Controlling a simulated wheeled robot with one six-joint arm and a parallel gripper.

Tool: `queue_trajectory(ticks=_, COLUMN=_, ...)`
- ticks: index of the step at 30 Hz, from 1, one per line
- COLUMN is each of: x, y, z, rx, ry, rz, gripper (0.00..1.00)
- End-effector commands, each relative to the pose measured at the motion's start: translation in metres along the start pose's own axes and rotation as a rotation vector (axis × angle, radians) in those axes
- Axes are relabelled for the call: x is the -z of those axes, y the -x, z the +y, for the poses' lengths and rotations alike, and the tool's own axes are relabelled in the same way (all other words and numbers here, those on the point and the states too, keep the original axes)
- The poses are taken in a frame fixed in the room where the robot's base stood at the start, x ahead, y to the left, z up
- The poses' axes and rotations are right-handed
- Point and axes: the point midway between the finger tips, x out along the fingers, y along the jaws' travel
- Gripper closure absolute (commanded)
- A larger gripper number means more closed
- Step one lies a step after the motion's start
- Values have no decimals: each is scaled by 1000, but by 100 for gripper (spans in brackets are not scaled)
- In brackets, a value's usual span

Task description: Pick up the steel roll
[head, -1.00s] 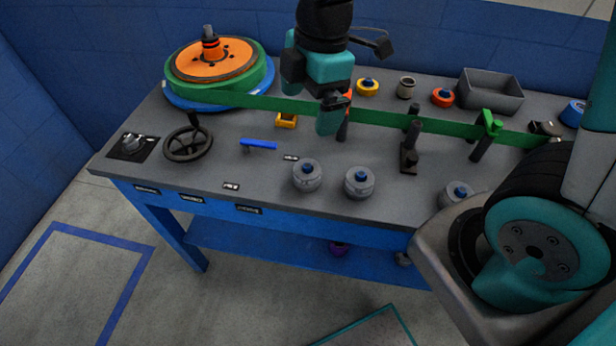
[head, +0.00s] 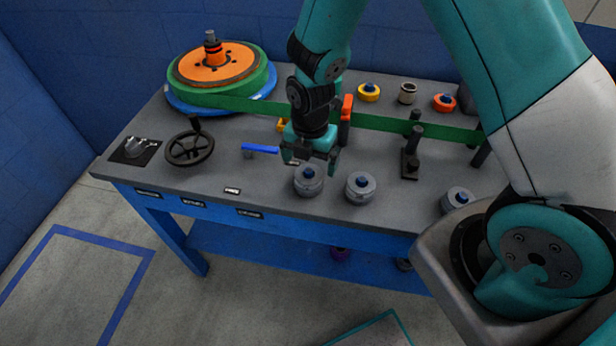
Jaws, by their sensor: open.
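Several steel-grey rolls with blue hubs stand along the front half of the bench. The left roll (head: 309,183) is right below my gripper, the middle roll (head: 360,188) is just to its right, and another roll (head: 457,200) is farther right, partly behind my arm. I cannot tell which one the task means. My gripper (head: 311,158) points down with its jaws apart and nothing seen between them. It is over the back edge of the left roll; whether it touches the roll cannot be told.
A green strip (head: 385,122) runs across the bench from the large orange-topped reel (head: 215,62). A black post (head: 411,155) stands right of the middle roll. A blue-handled lever (head: 260,149) and a black handwheel (head: 190,148) are at left. Yellow (head: 369,92) and orange (head: 445,102) rolls stand behind.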

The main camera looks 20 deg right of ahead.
Motion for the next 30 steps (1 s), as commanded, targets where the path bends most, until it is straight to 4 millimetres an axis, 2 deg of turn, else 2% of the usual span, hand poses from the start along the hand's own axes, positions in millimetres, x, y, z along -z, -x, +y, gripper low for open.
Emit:
queue_trajectory(ticks=8, x=1, y=-19, z=0, rx=1, ry=0, rz=1, gripper=0)
queue_trajectory(ticks=18, x=3, y=-60, z=0, rx=1, ry=0, rz=1, gripper=0)
queue_trajectory(ticks=26, x=3, y=-63, z=0, rx=-2, ry=-1, rz=0, gripper=0)
queue_trajectory(ticks=30, x=3, y=-62, z=0, rx=-1, ry=-1, rz=0, gripper=30)
